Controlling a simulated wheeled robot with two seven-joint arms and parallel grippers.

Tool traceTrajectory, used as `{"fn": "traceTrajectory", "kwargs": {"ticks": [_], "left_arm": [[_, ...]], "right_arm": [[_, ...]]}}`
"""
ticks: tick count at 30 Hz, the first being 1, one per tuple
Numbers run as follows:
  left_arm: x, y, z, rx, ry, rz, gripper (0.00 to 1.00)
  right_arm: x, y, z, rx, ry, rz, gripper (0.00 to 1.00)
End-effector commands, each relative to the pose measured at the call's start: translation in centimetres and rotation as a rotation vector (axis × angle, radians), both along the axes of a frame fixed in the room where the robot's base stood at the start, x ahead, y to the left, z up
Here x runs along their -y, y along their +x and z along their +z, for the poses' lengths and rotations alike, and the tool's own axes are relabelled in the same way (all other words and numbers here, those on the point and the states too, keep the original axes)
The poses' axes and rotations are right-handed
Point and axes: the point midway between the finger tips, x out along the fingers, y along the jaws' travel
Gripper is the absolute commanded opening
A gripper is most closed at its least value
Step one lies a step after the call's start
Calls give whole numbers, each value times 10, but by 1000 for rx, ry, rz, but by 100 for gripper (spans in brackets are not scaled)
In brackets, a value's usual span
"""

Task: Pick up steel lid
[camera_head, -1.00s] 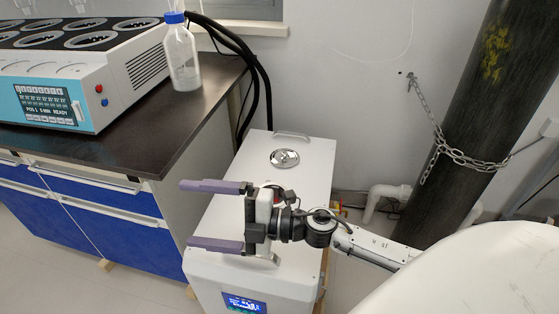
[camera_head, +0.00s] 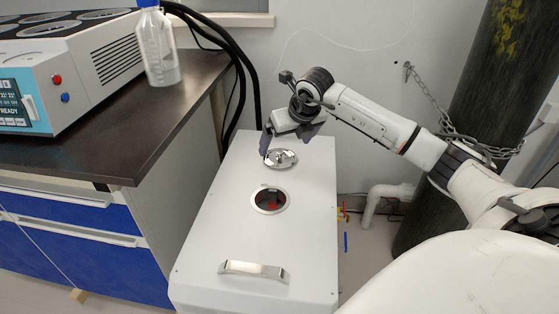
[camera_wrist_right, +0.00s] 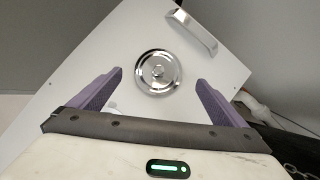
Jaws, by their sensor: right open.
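The steel lid (camera_head: 281,159) is a shiny round disc with a small knob, lying on the white top of the floor-standing unit (camera_head: 225,225). In the right wrist view the lid (camera_wrist_right: 158,73) lies ahead of my right gripper, roughly centred between its fingers. My right gripper (camera_head: 285,150) is open above the lid, with purple fingers pointing down. In the right wrist view the fingers (camera_wrist_right: 160,85) are spread wide, one on each side of the lid, with nothing held. I cannot tell the exact height above the lid. My left gripper is out of view.
A round opening (camera_head: 270,200) with a steel rim lies in front of the lid. A metal handle (camera_head: 253,270) sits near the front edge. A dark bench (camera_head: 130,115) with a distiller (camera_head: 80,60) and bottle (camera_head: 158,50) stands left. A chained dark cylinder (camera_head: 480,80) stands right.

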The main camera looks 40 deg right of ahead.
Motion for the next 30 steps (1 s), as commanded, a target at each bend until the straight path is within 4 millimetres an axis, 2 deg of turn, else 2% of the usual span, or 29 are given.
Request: {"fn": "traceTrajectory", "kwargs": {"ticks": [7,12,21,23,30], "left_arm": [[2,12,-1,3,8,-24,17],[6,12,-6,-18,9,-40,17],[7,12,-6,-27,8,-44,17],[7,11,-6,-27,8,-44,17],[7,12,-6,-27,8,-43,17]], "right_arm": [[1,9,-30,-1,3,1,96],[4,19,-48,1,3,1,96],[6,22,-51,1,0,3,96],[5,22,-51,1,0,3,88],[6,22,-50,2,1,2,49]]}}
